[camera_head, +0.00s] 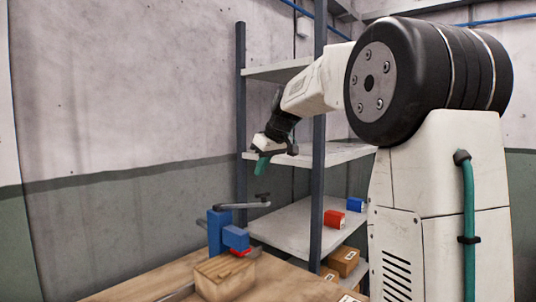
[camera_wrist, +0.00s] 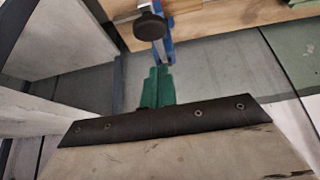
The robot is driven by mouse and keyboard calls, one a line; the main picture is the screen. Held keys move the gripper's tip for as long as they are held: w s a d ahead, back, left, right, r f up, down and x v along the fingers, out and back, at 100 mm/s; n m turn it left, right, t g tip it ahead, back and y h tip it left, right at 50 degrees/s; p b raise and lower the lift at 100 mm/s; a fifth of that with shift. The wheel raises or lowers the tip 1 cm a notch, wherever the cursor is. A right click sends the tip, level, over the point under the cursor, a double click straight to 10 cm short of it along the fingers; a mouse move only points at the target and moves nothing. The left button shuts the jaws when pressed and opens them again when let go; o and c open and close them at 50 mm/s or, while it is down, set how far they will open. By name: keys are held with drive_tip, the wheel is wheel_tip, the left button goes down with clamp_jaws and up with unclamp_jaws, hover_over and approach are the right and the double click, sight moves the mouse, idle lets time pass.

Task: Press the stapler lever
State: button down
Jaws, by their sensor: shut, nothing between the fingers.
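The stapler (camera_head: 217,230) is a blue upright device at the edge of the wooden bench, with a smaller blue block at its side. Its grey lever (camera_head: 238,206) sticks out to the right near the top, roughly level, and ends in a dark knob (camera_head: 263,197). My gripper (camera_head: 261,168), with teal fingers, is shut and empty, above the knob and apart from it. In the wrist view the shut fingers (camera_wrist: 158,86) point toward the dark knob (camera_wrist: 150,27), with part of the blue stapler (camera_wrist: 160,52) behind. The stapler's base is partly hidden.
A wooden block (camera_head: 226,278) sits in front of the stapler on the bench (camera_head: 140,290). A shelf rack with dark posts (camera_head: 318,150) stands behind, holding a red can (camera_head: 333,219), a blue can (camera_head: 355,204) and cardboard boxes (camera_head: 344,261). The air around my gripper is clear.

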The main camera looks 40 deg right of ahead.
sight(263, 193)
drive_tip(key=shift+s+d+f, duration=0.1)
drive_tip(key=shift+s+f, duration=0.05)
drive_tip(key=shift+f, duration=1.05)
drive_tip(key=shift+s+f, duration=0.15)
drive_tip(key=shift+f, duration=1.05)
drive_tip(key=s+f+t, duration=0.1)
drive_tip(key=s+f, duration=0.3)
drive_tip(key=f, duration=0.8)
drive_tip(key=shift+d, duration=0.35)
drive_tip(key=shift+r, duration=0.1)
drive_tip(key=v, duration=1.4)
drive_tip(key=shift+d+t, duration=0.25)
drive_tip(key=shift+t, duration=0.05)
drive_tip(key=shift+s, duration=0.1)
